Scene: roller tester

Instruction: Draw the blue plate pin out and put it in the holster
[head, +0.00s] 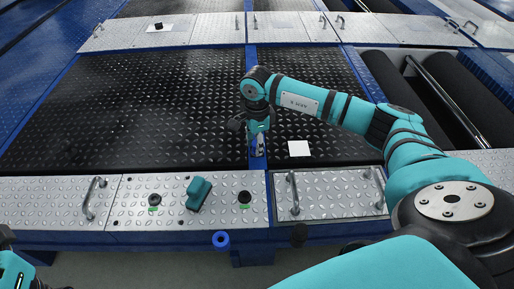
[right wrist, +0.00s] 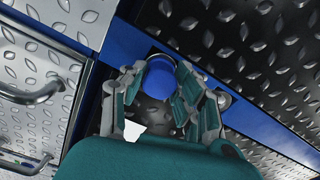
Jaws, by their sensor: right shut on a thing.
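My right gripper (head: 257,148) points down at the blue beam between the two black tread plates. It is shut on the blue plate pin, whose round blue head (right wrist: 158,78) sits between the fingers in the right wrist view (right wrist: 160,92). The pin's lower part is hidden, so I cannot tell how deep it sits. A blue ring-shaped holster (head: 221,240) hangs on the front edge, left of a dark round one (head: 299,235). Part of my left arm and gripper (head: 8,240) shows at the left edge; its fingers are not clear.
A teal block (head: 199,193) lies on the front silver plate between two black knobs (head: 154,200) (head: 244,197) with green marks. Metal handles (head: 293,193) stand up from the front plates. A white square (head: 299,148) lies on the right black plate. Black rollers (head: 405,95) are at right.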

